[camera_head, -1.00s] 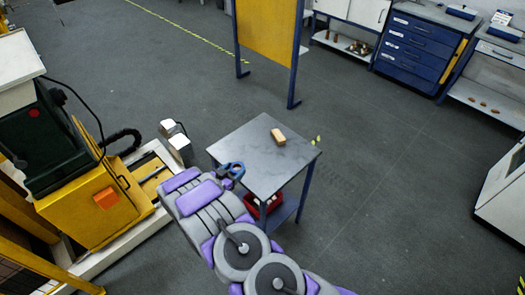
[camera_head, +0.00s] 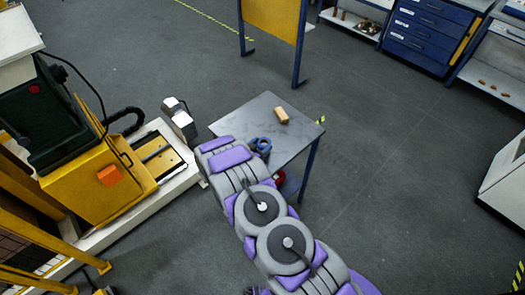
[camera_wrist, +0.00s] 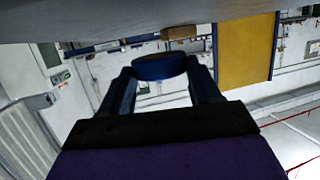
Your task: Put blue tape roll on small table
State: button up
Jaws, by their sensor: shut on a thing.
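The blue tape roll (camera_head: 262,144) is at the end of my arm, over the near-left part of the small table (camera_head: 238,123) in the head view. In the wrist view, the roll (camera_wrist: 159,67) sits between the two fingers of my gripper (camera_wrist: 160,70), which is shut on it. The wrist picture looks upside down, with the grey tabletop (camera_wrist: 110,22) along its upper edge. The roll is close to that surface; I cannot tell whether it touches. My arm hides the table's near-left corner in the head view.
A tan block (camera_head: 281,115) lies on the table towards the back right. A red bin (camera_head: 276,178) is on the lower shelf, partly hidden. A yellow machine (camera_head: 98,165) stands left, and a yellow panel (camera_head: 274,18) behind. The floor right of the table is clear.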

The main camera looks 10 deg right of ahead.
jog(key=shift+w+d+f, duration=0.1)
jog(key=shift+w+d, duration=0.15)
jog(key=shift+d, duration=0.3)
jog(key=shift+a+f+b, duration=0.1)
jog(key=shift+f+b, duration=0.3)
jog(key=shift+f, duration=1.35)
jog(key=o, duration=1.1)
jog(key=shift+c, duration=0.2)
jog(key=shift+r, duration=0.1)
